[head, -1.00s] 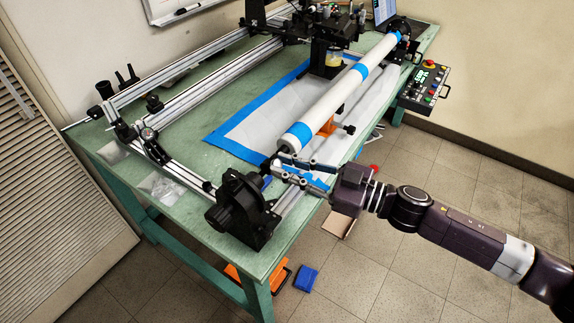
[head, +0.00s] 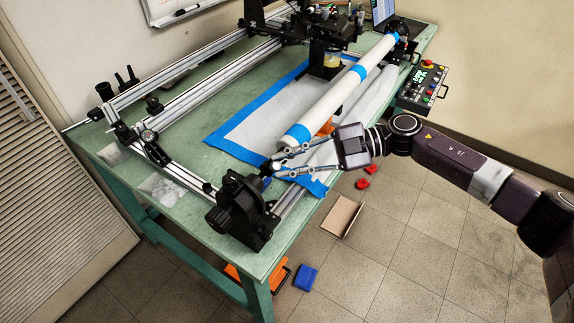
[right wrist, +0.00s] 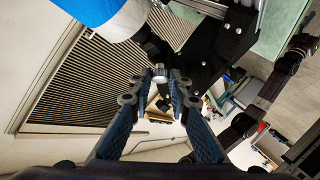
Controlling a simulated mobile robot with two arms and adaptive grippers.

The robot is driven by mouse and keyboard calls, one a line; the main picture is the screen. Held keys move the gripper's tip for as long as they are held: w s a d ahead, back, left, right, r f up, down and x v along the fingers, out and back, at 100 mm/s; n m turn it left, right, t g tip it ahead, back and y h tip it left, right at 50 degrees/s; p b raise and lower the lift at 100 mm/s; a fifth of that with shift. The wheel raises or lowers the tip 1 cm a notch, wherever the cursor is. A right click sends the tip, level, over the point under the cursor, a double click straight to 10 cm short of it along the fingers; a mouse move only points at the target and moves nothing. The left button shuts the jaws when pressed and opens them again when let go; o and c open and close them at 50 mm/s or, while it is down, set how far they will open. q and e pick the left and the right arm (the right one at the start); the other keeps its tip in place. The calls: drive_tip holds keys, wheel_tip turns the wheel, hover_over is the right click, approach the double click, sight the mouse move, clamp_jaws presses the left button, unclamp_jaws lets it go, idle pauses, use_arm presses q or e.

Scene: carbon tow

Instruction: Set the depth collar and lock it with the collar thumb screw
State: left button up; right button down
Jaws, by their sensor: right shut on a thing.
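My right gripper (head: 272,164) reaches in from the right to the gap between the white tube's near end (head: 292,137) and the black end stand (head: 243,205). In the right wrist view its fingers (right wrist: 167,76) are closed around a small piece with a pale metal end, seemingly the collar thumb screw (right wrist: 163,102). A black shaft part, likely the depth collar (right wrist: 152,44), lies just beyond the fingertips, between the tube and the stand. The fingers hide most of this spot in the head view, so the collar's exact seat cannot be told. My left gripper is not in view.
The green bench (head: 190,150) carries aluminium rails (head: 185,85) and blue tape around a white sheet. A control box (head: 424,85) hangs at the right edge. A cardboard piece (head: 341,216), red pieces (head: 363,183) and a blue block (head: 306,278) lie on the floor.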

drive_tip(key=n+g+h, duration=0.1)
drive_tip(key=n, duration=0.1)
drive_tip(key=n+g+h+b, duration=0.1)
drive_tip(key=n, duration=0.1)
drive_tip(key=shift+w+a+r, duration=0.15)
drive_tip(key=shift+w, duration=0.05)
drive_tip(key=n+h+b, duration=0.1)
drive_tip(key=n+g+h, duration=0.1)
drive_tip(key=n, duration=0.1)
drive_tip(key=shift+w+a+r+n+h+b, duration=0.1)
drive_tip(key=shift+r+n+h+b, duration=0.1)
drive_tip(key=shift+n+h+b, duration=0.15)
drive_tip(key=n+h, duration=0.2)
drive_tip(key=n, duration=0.1)
drive_tip(key=shift+a+r+g+h+b, duration=0.2)
drive_tip(key=shift+g+h+b, duration=0.1)
drive_tip(key=shift+h, duration=0.05)
drive_tip(key=shift+a+n+h, duration=0.1)
drive_tip(key=shift+n+h, duration=1)
drive_tip(key=shift+n, duration=0.05)
drive_tip(key=c, duration=1.8)
unclamp_jaws()
drive_tip(key=shift+r, duration=0.1)
